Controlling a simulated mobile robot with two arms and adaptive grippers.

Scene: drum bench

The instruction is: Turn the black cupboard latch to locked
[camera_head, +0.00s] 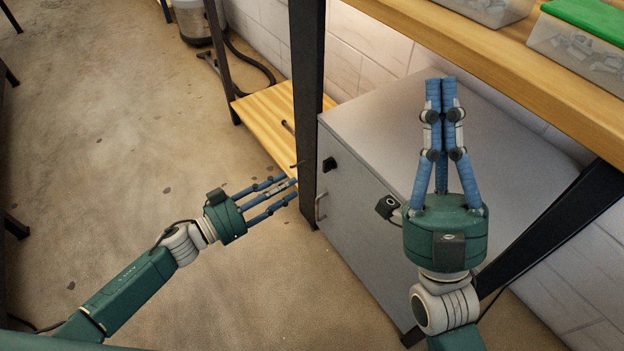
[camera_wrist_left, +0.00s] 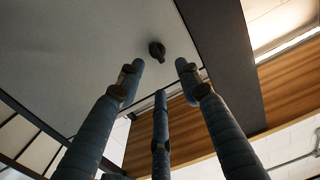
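The black latch (camera_head: 329,164) is a small knob on the grey cupboard's front (camera_head: 355,222), near its upper left corner, above a metal handle (camera_head: 320,207). Which way the latch is turned I cannot tell. In the left wrist view the latch (camera_wrist_left: 156,49) shows beyond and between the spread fingertips, apart from them. My left gripper (camera_head: 288,185) is open and empty, left of the cupboard front, its fingers pointing right towards it. My right gripper (camera_head: 440,82) is raised in front of the cupboard top, its visible fingertips together with nothing seen between them.
A dark table leg (camera_head: 307,120) stands beside the cupboard's left edge. A wooden bench top (camera_head: 500,50) with plastic boxes (camera_head: 580,42) overhangs the cupboard. A low wooden shelf (camera_head: 268,115) lies behind the leg. The floor (camera_head: 110,150) at left is clear.

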